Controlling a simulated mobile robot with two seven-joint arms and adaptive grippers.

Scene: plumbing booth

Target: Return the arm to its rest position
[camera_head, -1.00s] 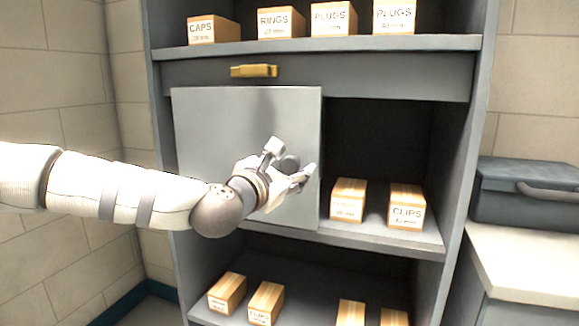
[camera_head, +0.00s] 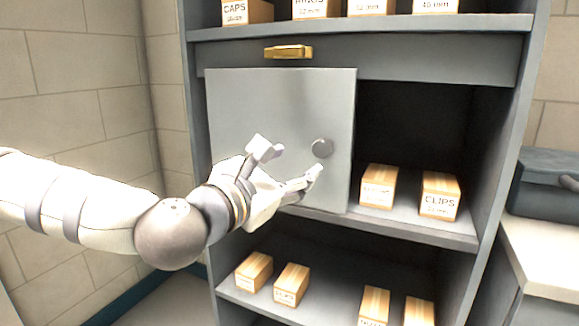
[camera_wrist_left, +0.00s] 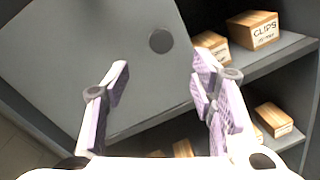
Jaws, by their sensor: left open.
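My left arm comes in from the left in the head view. Its gripper (camera_head: 290,162) is open and empty, in front of and just left of and below the round grey knob (camera_head: 322,148) of a flat grey door panel (camera_head: 262,110). A gap shows between the fingers and the knob. In the left wrist view, the open fingers (camera_wrist_left: 160,64) have nothing between them, and the knob (camera_wrist_left: 160,40) lies beyond them on the panel. My right gripper is not in view.
A grey shelf unit (camera_head: 480,240) fills the middle. The panel covers the left of one bay; boxes marked CLIPS (camera_head: 440,195) and another (camera_head: 378,186) stand at its right. Several boxes stand above and below. A blue-grey case (camera_head: 545,185) sits on a counter (camera_head: 550,245) at right.

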